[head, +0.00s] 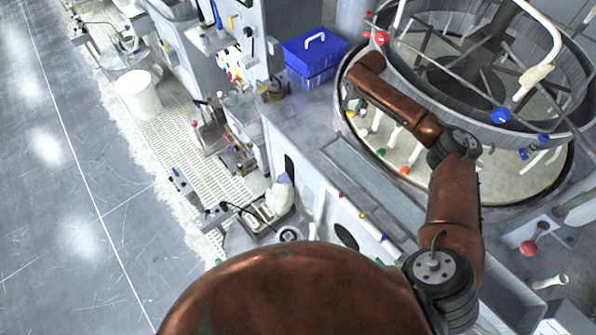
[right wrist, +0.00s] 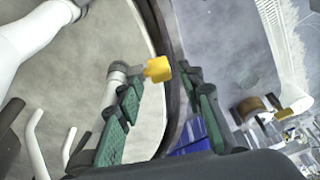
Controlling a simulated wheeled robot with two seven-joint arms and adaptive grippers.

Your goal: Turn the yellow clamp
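The yellow clamp (right wrist: 158,69) shows in the right wrist view as a small yellow knob on a grey fitting, beside the dark curved rim of the tub. My right gripper (right wrist: 162,79) has its two green-padded fingers apart, one on each side of the yellow clamp, with the knob near the fingertips. I cannot tell whether a finger touches it. In the head view my right arm reaches over the tub, and the gripper (head: 352,98) is small and partly hidden at its left rim. My left gripper is not in view.
The large round tub (head: 475,197) has white pipes and coloured valve handles around its inside. A white bucket (head: 139,95) stands farther left, and the grey floor (head: 60,200) there is clear.

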